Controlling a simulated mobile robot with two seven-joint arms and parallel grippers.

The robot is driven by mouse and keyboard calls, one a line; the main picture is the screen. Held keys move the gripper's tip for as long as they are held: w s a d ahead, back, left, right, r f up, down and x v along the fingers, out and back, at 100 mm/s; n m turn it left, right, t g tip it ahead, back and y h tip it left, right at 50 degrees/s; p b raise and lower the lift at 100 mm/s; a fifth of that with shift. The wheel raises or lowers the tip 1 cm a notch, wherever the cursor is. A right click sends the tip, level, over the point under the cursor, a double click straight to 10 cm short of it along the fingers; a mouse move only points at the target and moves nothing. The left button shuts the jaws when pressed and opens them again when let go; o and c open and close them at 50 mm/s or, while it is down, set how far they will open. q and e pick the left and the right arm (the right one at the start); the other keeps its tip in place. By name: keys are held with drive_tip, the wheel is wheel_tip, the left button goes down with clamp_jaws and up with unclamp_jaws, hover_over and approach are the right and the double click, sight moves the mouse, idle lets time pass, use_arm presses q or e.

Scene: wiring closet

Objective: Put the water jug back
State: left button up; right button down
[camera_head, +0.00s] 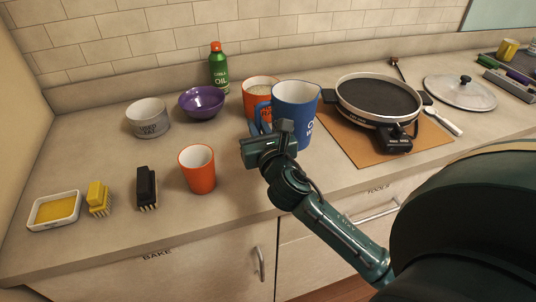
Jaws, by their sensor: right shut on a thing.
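A blue jug (300,104) with a white inside, white lettering and a handle on its left shows in the middle of the head view. It is upright; I cannot tell whether its base touches the counter. My right gripper (270,134) is at the handle side of the jug, shut on the handle, and hides the lower handle and part of the jug's lower left. My left gripper is not in view.
An orange canister (259,91) stands close behind the jug. An orange cup (197,170) is to the left in front. A round black electric pan (378,97) on a brown board (342,148) is close on the right. Counter left of the cup is partly clear.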

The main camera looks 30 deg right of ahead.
drive_tip(key=shift+f, duration=0.95)
drive_tip(key=shift+f+b, duration=0.3)
drive_tip(key=shift+f, duration=0.3)
wheel_tip(320, 180, down, 3)
drive_tip(key=shift+f+b, duration=0.1)
drive_tip(key=shift+b, duration=0.55)
drive_tip(key=shift+f, duration=0.2)
drive_tip(key=shift+r, duration=0.1)
drive_tip(key=shift+f, duration=0.2)
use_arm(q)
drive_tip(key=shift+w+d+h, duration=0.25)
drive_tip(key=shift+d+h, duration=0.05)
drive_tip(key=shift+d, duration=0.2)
use_arm(e)
drive_tip(key=c, duration=1.5)
unclamp_jaws()
drive_tip(key=shift+o, duration=0.2)
